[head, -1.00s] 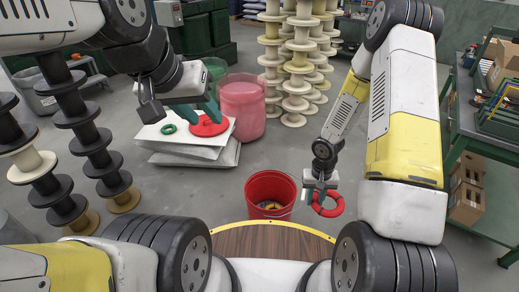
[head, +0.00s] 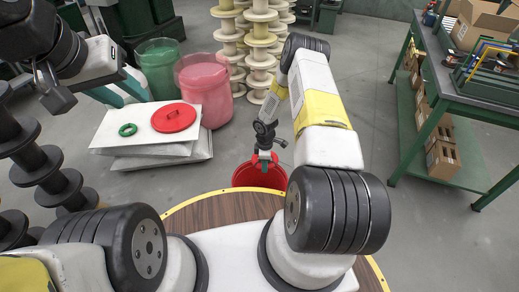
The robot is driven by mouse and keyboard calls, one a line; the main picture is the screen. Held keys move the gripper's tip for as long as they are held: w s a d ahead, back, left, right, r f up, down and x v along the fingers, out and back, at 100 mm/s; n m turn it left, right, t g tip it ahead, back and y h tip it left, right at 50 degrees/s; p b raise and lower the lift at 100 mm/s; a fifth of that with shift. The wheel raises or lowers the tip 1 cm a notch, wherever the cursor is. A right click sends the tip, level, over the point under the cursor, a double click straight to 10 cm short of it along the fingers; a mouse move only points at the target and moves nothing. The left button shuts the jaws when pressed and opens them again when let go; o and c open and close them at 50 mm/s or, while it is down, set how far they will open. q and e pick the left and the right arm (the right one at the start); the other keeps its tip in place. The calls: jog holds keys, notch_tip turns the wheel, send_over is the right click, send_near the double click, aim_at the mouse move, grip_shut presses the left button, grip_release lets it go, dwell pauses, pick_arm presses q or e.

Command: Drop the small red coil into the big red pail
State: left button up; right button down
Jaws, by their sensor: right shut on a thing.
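The big red pail (head: 241,179) stands on the floor just beyond the wooden-topped round edge of my base. My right gripper (head: 264,162) is above the pail's opening, pointing down and shut on the small red coil. The coil blends with the red pail behind it, so its outline and height over the rim are hard to tell. My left gripper (head: 122,94) is open and empty, with teal fingers, above the back left of a white slab.
The white slab (head: 110,143) carries a green ring (head: 127,129) and a red disc (head: 174,117). Behind it stand a pink bin (head: 205,85) and a green bin (head: 158,70). Spool stacks (head: 262,50) rise at the back; a green workbench (head: 440,80) is right. Floor right of the pail is clear.

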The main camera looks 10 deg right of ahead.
notch_tip(320, 180, down, 14)
jog(key=w+d+n, duration=0.1)
jog(key=n, duration=0.5)
jog(key=shift+w+d, duration=0.35)
jog(key=shift+d, duration=0.05)
jog(key=c, duration=1.1)
grip_release()
notch_tip(320, 180, up, 8)
jog(key=shift+f, duration=0.1)
